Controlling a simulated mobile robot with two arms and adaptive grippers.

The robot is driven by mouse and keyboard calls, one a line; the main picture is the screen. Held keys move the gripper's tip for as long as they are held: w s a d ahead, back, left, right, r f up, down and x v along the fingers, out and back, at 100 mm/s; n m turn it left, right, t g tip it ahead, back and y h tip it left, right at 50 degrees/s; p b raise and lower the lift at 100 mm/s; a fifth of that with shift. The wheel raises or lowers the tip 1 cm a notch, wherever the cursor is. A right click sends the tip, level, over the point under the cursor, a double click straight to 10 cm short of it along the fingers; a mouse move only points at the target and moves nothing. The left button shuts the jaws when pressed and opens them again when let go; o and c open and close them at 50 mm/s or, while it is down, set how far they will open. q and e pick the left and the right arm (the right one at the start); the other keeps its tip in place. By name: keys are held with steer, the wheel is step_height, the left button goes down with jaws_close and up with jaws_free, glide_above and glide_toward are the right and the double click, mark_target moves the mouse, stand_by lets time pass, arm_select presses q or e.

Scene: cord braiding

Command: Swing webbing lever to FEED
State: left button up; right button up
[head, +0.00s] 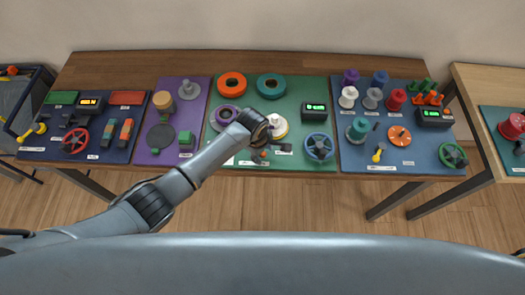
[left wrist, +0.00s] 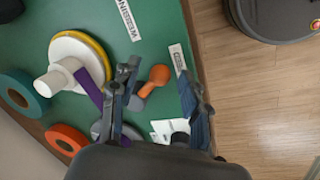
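The webbing lever has an orange knob (left wrist: 157,76) and shows in the left wrist view on the green panel (left wrist: 158,20). A small label (left wrist: 178,58), too small to read surely, lies beside it. My left gripper (left wrist: 160,92) is open, with one finger on each side of the lever. I cannot tell whether either finger touches it. In the head view the orange knob (head: 262,153) shows just below the end of my left arm, which hides part of the panel. My right gripper is in neither view.
A white spool with a yellow rim (left wrist: 82,52) and purple webbing (left wrist: 88,86) stands close to the left finger. Teal (left wrist: 22,94) and orange (left wrist: 66,140) rings lie farther off. A blue handwheel (head: 319,147) and display box (head: 315,112) stand to the right.

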arm_select(q)
steer(key=shift+r, duration=0.1)
step_height(320, 180, up, 12)
steer(key=s+a, duration=0.1)
steer(key=shift+s+a+f, duration=0.2)
steer(key=shift+s+a, duration=0.05)
steer(key=shift+s, duration=0.1)
stand_by(0.6)
